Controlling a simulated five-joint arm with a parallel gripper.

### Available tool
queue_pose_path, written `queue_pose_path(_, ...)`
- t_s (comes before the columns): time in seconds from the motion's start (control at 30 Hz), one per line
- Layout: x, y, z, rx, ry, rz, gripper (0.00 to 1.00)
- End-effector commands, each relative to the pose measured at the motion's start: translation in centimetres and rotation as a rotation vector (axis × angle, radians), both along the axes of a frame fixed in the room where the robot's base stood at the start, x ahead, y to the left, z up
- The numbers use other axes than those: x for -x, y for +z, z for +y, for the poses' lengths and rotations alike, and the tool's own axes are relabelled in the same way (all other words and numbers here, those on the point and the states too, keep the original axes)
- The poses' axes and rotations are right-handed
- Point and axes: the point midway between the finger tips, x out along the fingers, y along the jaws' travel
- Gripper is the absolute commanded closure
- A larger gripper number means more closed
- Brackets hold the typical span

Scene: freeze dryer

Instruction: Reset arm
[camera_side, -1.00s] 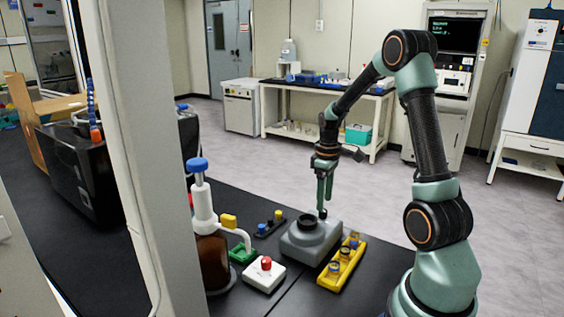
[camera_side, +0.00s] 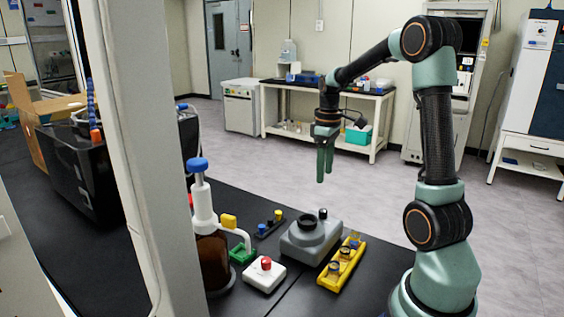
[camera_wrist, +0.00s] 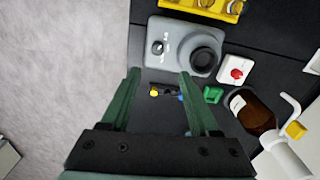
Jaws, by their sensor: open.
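My gripper (camera_side: 325,163) hangs in the air above the bench, fingers pointing down, clear of everything below it. In the wrist view my gripper (camera_wrist: 158,75) shows two green fingers spread apart with nothing held between them. The arm is raised and bent at the elbow. Below the gripper is a grey device (camera_side: 297,245) with a dark round cup on top and a small dark knob at its back right corner. The same grey device (camera_wrist: 170,57) shows ahead of the fingers in the wrist view.
A yellow rack (camera_side: 333,280) with vials stands right of the device. A white box with a red knob (camera_side: 262,279), a green block (camera_side: 242,254), a small dark rack (camera_side: 268,226) and a brown bottle (camera_side: 212,262) stand left. A white post (camera_side: 125,130) rises at left.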

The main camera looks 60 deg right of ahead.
Motion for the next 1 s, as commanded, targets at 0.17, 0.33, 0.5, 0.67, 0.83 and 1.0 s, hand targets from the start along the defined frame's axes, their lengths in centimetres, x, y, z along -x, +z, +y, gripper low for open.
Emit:
queue_pose_path(0.17,-0.9,2.4,4.9,0.043,-0.002,-0.075,0.38)
queue_pose_path(0.33,-0.8,4.6,11.3,0.069,-0.02,-0.187,0.38)
queue_pose_path(0.5,0.5,5.8,17.1,0.059,-0.038,-0.307,0.38)
queue_pose_path(0.67,2.1,6.1,21.4,0.022,-0.055,-0.407,0.38)
queue_pose_path(0.83,3.2,5.9,23.8,-0.016,-0.07,-0.467,0.38)
queue_pose_path(1.0,3.5,5.8,24.4,-0.028,-0.077,-0.482,0.38)
